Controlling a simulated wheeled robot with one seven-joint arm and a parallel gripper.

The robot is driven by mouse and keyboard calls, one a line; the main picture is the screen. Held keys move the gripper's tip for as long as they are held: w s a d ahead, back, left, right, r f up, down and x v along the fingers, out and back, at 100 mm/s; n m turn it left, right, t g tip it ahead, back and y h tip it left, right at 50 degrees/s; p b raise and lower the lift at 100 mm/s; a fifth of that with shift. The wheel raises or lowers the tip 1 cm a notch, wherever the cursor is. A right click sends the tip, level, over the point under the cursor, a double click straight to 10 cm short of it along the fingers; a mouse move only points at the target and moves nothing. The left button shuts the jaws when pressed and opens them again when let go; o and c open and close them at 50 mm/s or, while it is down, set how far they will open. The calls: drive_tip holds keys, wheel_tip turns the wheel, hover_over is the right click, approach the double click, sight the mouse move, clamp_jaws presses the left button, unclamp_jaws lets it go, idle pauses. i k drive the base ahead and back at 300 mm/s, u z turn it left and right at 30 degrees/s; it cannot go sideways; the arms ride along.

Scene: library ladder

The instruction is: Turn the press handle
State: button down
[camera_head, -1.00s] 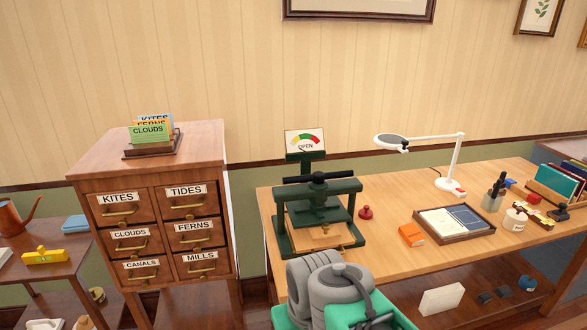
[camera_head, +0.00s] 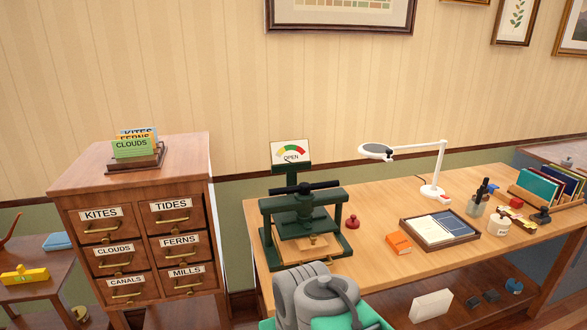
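The green book press (camera_head: 304,226) stands at the left end of the wooden desk. Its black bar handle (camera_head: 304,188) lies across the top, roughly level and running left to right. A dial sign (camera_head: 290,153) behind it reads OPEN. A wooden board (camera_head: 305,246) lies in the press under the plate. My grey and green arm is at the bottom of the view, in front of the desk and below the press. My gripper's fingers are not visible in this frame. Nothing of mine touches the handle.
A red knob-like object (camera_head: 352,222) stands right of the press. Farther right on the desk (camera_head: 390,196) are an orange box (camera_head: 399,243), an open-book tray (camera_head: 440,229) and a white lamp (camera_head: 432,190). A drawer cabinet (camera_head: 135,240) stands left, with a gap before the desk.

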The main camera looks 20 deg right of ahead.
sight(303, 188)
drive_tip(key=k, duration=0.6)
drive_tip(key=u, duration=0.35)
drive_tip(key=i, duration=1.75)
drive_tip(key=z, duration=0.6)
